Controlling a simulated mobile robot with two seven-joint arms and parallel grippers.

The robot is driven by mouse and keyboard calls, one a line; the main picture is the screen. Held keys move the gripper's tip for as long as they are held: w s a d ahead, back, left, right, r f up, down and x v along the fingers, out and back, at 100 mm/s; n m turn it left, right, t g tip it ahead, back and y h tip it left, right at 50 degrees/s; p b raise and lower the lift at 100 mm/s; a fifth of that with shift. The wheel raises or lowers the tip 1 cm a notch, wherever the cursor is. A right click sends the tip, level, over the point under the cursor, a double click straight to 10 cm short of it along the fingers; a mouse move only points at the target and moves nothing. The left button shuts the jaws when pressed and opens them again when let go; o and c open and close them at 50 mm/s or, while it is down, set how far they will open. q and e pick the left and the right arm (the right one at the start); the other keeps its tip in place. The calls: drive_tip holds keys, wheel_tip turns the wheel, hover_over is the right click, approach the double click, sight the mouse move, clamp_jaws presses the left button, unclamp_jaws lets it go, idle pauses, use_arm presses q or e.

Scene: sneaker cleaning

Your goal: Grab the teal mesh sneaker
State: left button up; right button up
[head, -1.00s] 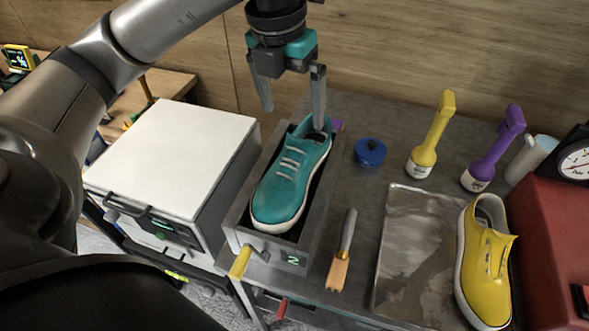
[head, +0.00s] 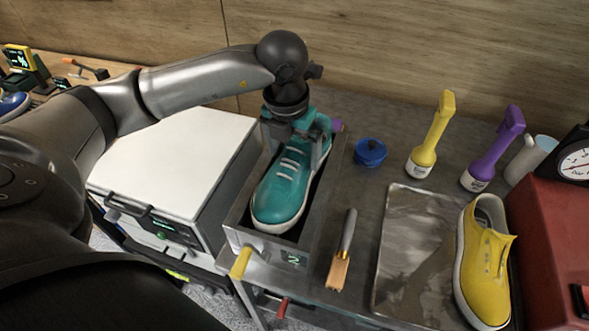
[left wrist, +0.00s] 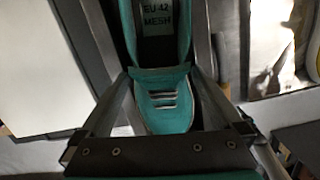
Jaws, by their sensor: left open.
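The teal mesh sneaker (head: 283,183) sits in a grey metal tray marked 2 (head: 238,213), its toe toward the front. In the left wrist view the sneaker (left wrist: 168,112) shows its laces and an insole label reading EU 42 MESH. My left gripper (head: 303,150) is down at the heel end of the sneaker. Its open fingers (left wrist: 168,80) stand on either side of the shoe near the opening. I cannot tell whether they touch it. The heel is partly hidden by the gripper in the head view. My right gripper is out of view.
A white-topped box (head: 175,150) stands left of the tray. To the right are a blue pot (head: 370,153), a brush (head: 343,250), yellow (head: 432,135) and purple (head: 494,150) bottles, a metal sheet (head: 415,250), a yellow sneaker (head: 484,265) and a red box (head: 550,235).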

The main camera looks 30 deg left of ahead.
use_arm(q)
drive_tip(key=shift+w+f, duration=0.2)
drive_tip(key=shift+f, duration=0.95)
drive_tip(key=c, duration=1.3)
drive_tip(key=shift+r, duration=0.1)
drive_tip(key=shift+c, duration=0.5)
drive_tip(key=shift+r, duration=0.1)
